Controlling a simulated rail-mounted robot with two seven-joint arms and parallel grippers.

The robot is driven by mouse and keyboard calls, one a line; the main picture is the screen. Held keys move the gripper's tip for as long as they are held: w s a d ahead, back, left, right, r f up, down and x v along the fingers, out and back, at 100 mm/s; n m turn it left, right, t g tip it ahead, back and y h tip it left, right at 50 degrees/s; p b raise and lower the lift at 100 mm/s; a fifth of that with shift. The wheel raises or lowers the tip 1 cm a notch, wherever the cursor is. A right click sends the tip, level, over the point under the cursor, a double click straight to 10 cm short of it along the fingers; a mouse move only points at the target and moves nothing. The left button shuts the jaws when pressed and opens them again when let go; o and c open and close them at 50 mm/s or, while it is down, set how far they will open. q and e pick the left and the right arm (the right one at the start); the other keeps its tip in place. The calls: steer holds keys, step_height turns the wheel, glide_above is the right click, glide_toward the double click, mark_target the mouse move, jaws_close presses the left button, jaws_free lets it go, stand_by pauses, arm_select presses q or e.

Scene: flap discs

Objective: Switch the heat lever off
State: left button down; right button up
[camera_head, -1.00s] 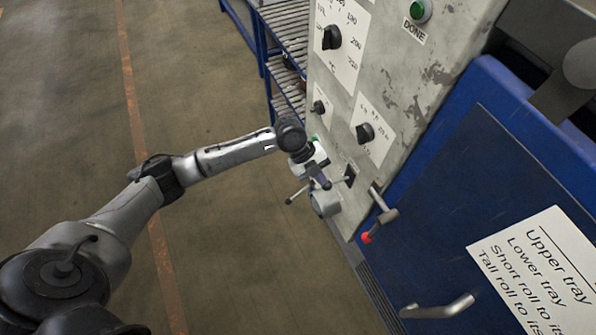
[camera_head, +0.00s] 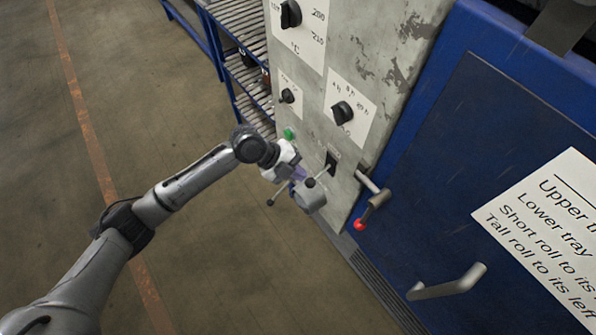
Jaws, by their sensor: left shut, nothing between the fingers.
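A small black switch plate (camera_head: 331,162) sits low on the grey control panel, under a label too small to read. A thin metal stick slants from it down and left toward a dark knob; this looks like the heat lever. My left gripper (camera_head: 299,174) is shut and empty, just left of the plate. I cannot tell whether it touches the stick. My right gripper is not in view.
A red-tipped metal latch (camera_head: 372,205) is to the right, beside the blue door (camera_head: 440,190) with its bar handle (camera_head: 447,284). Dials (camera_head: 342,112) and a green button (camera_head: 288,133) are on the panel. A roller rack (camera_head: 243,75) stands behind. The floor at left is clear.

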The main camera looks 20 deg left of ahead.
arm_select(q)
steer(key=shift+r, duration=0.15)
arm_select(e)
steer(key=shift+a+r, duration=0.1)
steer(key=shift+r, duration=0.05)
arm_select(q)
steer(key=s+a+f+p+v, duration=0.1)
steer(key=s+f+v, duration=0.1)
steer(key=v, duration=1.1)
steer(key=shift+a+r, duration=0.25)
steer(key=shift+a, duration=0.3)
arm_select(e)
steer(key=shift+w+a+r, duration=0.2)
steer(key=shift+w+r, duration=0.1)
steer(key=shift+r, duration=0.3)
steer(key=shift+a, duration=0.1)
